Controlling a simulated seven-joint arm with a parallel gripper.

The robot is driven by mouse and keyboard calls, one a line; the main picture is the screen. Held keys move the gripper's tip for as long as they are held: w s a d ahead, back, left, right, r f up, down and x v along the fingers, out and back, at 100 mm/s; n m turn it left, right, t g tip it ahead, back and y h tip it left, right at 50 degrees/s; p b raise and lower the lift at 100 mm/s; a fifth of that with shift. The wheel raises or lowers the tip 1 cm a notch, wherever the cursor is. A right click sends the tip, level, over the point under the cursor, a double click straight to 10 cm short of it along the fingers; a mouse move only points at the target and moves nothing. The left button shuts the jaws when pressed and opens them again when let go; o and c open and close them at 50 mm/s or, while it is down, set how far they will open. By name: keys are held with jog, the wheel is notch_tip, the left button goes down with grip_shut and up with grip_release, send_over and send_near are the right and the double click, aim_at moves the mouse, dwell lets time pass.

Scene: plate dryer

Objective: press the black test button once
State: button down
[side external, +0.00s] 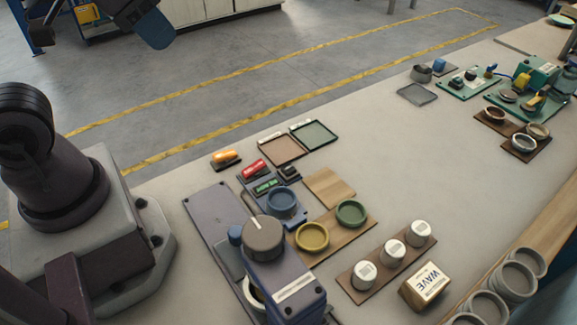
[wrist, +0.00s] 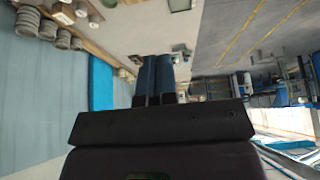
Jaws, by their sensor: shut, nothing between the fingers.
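A small black button block (side external: 289,173) sits on the bench in the side view, right of a red labelled button (side external: 254,170) and a green labelled button (side external: 265,186). I cannot read the labels. My gripper (side external: 157,32) shows as blue fingers at the top left of the side view, high up and well apart from the buttons. In the wrist view my gripper (wrist: 157,62) has its two blue fingers together, with nothing between them. The black button cannot be made out in the wrist view.
A machine with a grey knob (side external: 263,238) stands in front of the buttons. Blue (side external: 282,204), yellow (side external: 312,237) and green (side external: 351,213) round dishes, white-capped jars (side external: 393,252) and two trays (side external: 314,134) are nearby. An orange item (side external: 226,157) lies left.

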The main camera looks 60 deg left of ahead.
jog(key=w+d+f+m+g, duration=0.1)
jog(key=w+d+f+g, duration=0.15)
jog(key=f, duration=0.55)
jog(key=m+t+y, duration=0.1)
jog(key=m+t, duration=0.5)
jog(key=m, duration=0.1)
send_over(289, 170)
notch_tip(289, 170, down, 13)
jog(key=shift+a+f, duration=0.1)
jog(key=shift+f, duration=0.05)
jog(key=shift+f, duration=4.45)
jog(key=shift+f, duration=0.1)
jog(key=shift+f, duration=0.3)
